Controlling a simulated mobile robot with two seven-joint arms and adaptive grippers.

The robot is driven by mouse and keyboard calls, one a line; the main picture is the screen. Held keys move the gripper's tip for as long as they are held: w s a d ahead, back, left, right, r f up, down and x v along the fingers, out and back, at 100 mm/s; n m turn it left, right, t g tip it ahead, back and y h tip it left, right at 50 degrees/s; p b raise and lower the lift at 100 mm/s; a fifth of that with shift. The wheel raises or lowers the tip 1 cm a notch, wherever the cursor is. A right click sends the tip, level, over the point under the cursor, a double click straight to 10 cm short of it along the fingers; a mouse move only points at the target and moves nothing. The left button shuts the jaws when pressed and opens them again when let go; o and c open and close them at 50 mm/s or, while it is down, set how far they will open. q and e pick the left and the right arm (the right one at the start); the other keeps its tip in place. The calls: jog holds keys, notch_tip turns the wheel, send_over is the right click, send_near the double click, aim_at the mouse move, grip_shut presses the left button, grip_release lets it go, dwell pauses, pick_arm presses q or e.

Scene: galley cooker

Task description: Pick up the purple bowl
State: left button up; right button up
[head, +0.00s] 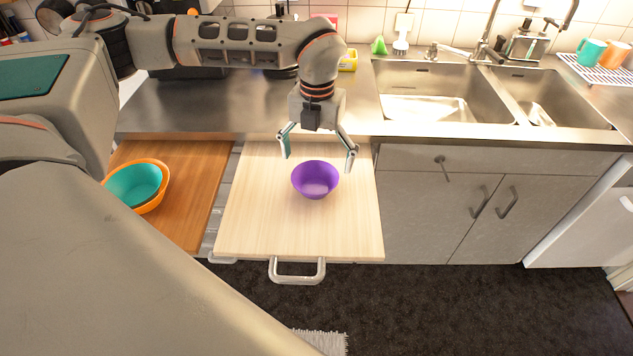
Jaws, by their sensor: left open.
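The purple bowl (316,181) stands upright on a pale wooden pull-out board (260,225) in the head view. It looks empty. My left gripper (318,156) is open, with its fingers pointing down. One finger appears left and one right of the bowl's far rim, and the gripper looks apart from the bowl. The exact height of the fingertips over the board is hard to tell. My right gripper is not in view.
A darker wooden board (190,190) at left holds a teal bowl (133,184) nested in an orange bowl (160,193). A metal counter with a double sink (440,92) lies behind. Mugs (590,51) stand on a rack at far right.

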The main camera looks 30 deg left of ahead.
aim_at(315, 188)
pick_arm(q)
jog(key=f, duration=0.6)
jog(key=shift+s+a+p, duration=0.1)
jog(key=shift+s+p, duration=0.1)
jog(key=shift+p, duration=0.15)
jog(key=c, duration=1.2)
